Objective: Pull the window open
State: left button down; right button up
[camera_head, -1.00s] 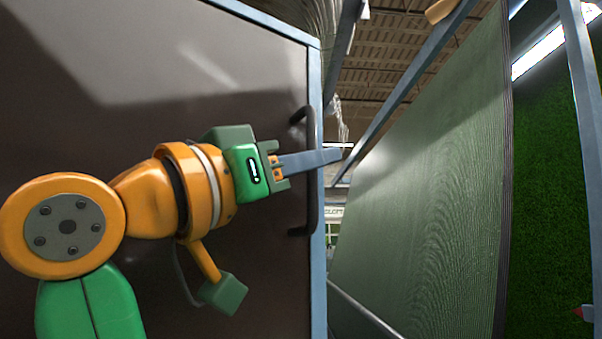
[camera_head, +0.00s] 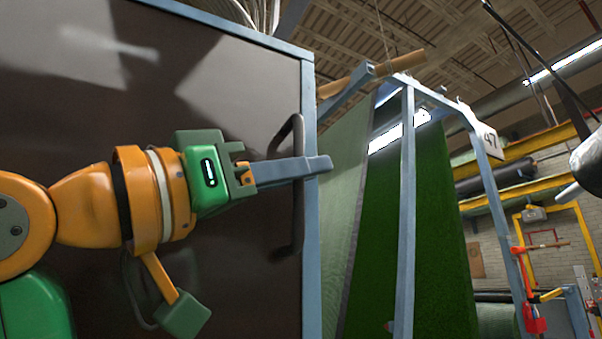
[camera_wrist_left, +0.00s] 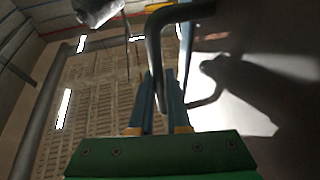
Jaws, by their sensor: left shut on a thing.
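The window (camera_head: 225,85) is a large dark panel with a blue-grey frame, filling the left of the head view. Its dark bar handle (camera_head: 298,215) stands upright near the panel's right edge. My left gripper (camera_head: 318,165) reaches in from the left, with its blue-grey fingers across the handle. It is shut on the handle, which also shows in the left wrist view (camera_wrist_left: 153,50) passing between the fingers (camera_wrist_left: 160,95). The far finger is mostly hidden in the head view. My right gripper is not in view.
Right of the panel stands a blue-grey metal frame (camera_head: 407,200) with hanging green turf (camera_head: 440,220) and a lighter green sheet (camera_head: 345,150). Yellow racking (camera_head: 545,140) with dark rolls is farther right. A dark and silver object (camera_head: 585,160) sits at the right edge.

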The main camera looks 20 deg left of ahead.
pick_arm(q)
jog(key=shift+s+d+r, duration=0.1)
jog(key=shift+s+r, duration=0.05)
jog(key=shift+s, duration=0.05)
jog(key=c, duration=0.9)
grip_release()
jog(key=b+v, duration=0.4)
jog(key=v, duration=0.3)
jog(key=shift+s, duration=0.4)
jog(key=shift+w, duration=0.1)
